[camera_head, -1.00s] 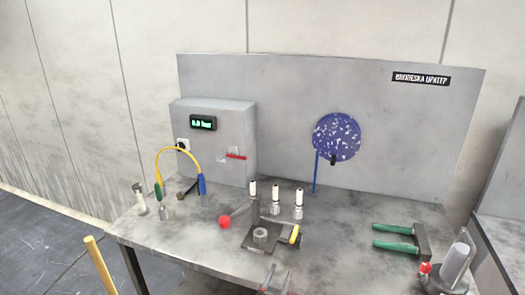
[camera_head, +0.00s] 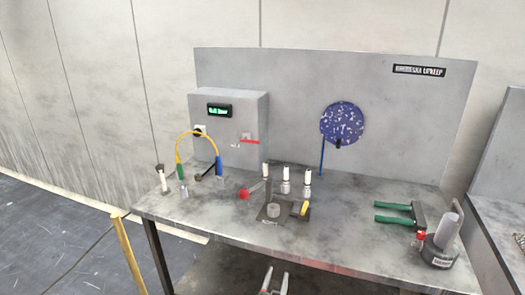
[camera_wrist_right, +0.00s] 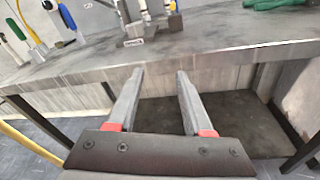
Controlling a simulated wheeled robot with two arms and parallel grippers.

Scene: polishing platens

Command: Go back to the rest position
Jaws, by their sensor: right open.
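My right gripper (camera_head: 273,281) is at the bottom of the head view, in front of the bench's front edge. In the right wrist view the right gripper (camera_wrist_right: 157,95) has its two grey fingers apart with nothing between them. The grey workbench (camera_head: 345,235) stands ahead of it; its front edge crosses the right wrist view above the fingertips. My left gripper is in neither view now.
On the bench are a press-like fixture with a red ball (camera_head: 243,193), several white-topped bottles, a yellow hose (camera_head: 199,134), a green-handled tool (camera_head: 395,212) and a grey cylinder stand (camera_head: 440,250). A blue speckled disc (camera_head: 342,123) is on the back panel. A yellow post (camera_head: 130,255) stands front left.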

